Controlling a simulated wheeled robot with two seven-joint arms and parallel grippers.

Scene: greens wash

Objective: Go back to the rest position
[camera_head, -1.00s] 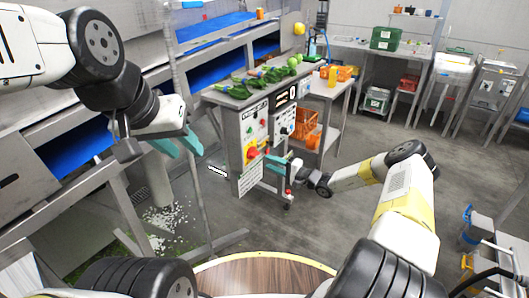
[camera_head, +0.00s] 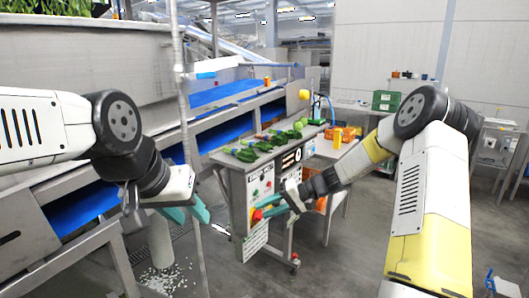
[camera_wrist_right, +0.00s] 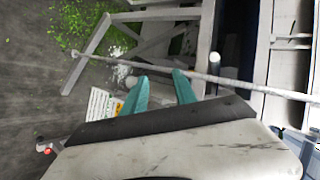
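My left gripper (camera_head: 188,212) is at the left in the head view, its teal fingers pointing down to the right. The fingers stand apart with nothing visible between them. My right gripper (camera_head: 266,210) is near the middle of the head view, in front of the control cabinet as seen from the head. Its teal fingers (camera_wrist_right: 160,90) are clearly apart and empty in the right wrist view, over the floor.
The control cabinet (camera_head: 256,226) bears leafy greens (camera_head: 247,154) on top. A conveyor with a blue belt (camera_head: 230,120) runs along the left. A thin upright pole (camera_head: 186,110) stands near my left gripper. White bits (camera_head: 163,278) lie on the floor. Open grey floor (camera_head: 345,262) lies right of the cabinet.

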